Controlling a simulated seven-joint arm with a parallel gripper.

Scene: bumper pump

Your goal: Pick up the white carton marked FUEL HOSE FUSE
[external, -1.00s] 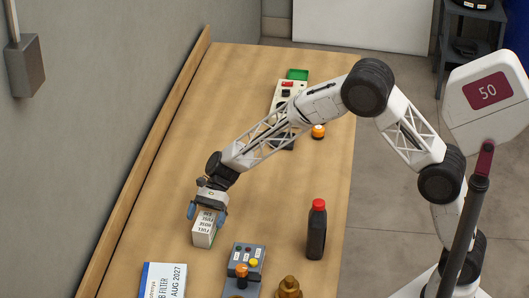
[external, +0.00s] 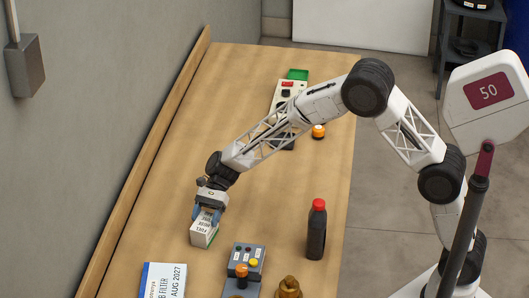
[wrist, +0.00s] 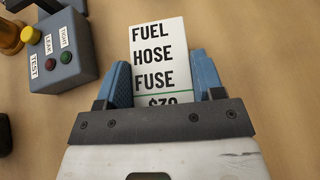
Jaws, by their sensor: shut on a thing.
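The white carton (external: 203,234) marked FUEL HOSE FUSE stands on the wooden table near its left side in the external view. My gripper (external: 207,213) is over it from above, with its blue fingers shut on the carton's two sides. In the wrist view the carton (wrist: 158,55) shows its label between the two blue fingers (wrist: 162,80). The lower part of the label is hidden behind the gripper body. I cannot tell whether the carton touches the table.
A black bottle with a red cap (external: 317,230) stands further right. A white and blue box (external: 163,281) lies at front left.

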